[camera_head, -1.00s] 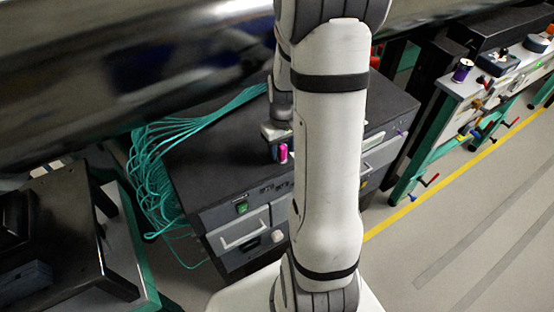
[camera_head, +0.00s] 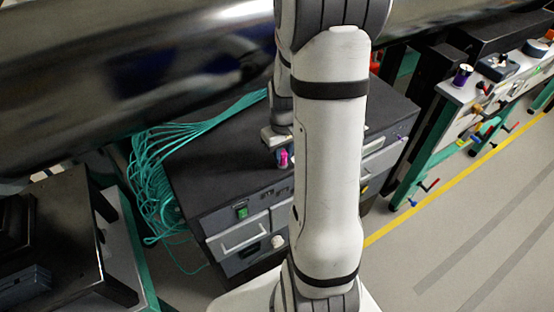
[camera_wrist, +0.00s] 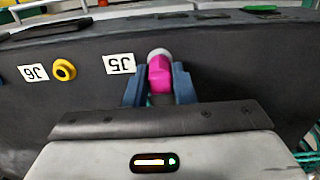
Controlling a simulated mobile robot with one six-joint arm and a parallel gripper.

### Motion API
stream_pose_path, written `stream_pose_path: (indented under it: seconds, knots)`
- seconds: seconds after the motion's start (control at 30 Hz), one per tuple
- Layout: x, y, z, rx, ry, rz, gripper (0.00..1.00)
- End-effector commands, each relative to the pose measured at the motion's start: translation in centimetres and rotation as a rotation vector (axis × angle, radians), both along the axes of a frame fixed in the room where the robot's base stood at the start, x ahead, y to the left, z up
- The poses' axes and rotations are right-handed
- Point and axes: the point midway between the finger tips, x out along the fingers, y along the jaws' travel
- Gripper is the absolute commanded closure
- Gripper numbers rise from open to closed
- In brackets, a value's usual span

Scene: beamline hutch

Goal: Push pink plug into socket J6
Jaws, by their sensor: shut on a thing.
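The pink plug (camera_wrist: 160,74) is held between the blue fingers of my gripper (camera_wrist: 158,84) in the wrist view. A pale grey round part shows at its far end. Socket J6 (camera_wrist: 64,70) is a yellow ring with a dark centre, left of the plug, beside the upside-down J6 label (camera_wrist: 35,73). The J5 label (camera_wrist: 120,64) lies between that socket and the plug. Whether the plug touches the panel, or covers a socket there, I cannot tell.
The dark cabinet (camera_head: 215,165) has teal cables (camera_head: 155,185) on its left side. A large shiny cylinder (camera_head: 130,80) spans the upper left. A bench with tools (camera_head: 480,95) stands at right, with open floor (camera_head: 450,250) in front.

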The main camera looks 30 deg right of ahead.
Motion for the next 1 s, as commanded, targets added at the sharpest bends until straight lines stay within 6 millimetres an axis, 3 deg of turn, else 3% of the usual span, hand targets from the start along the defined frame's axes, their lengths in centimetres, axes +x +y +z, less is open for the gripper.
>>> stream_pose_path:
  seconds: [1.0]
  knots:
    - [0.0,0.0,1.3,0.000,-0.001,0.000,1.00]
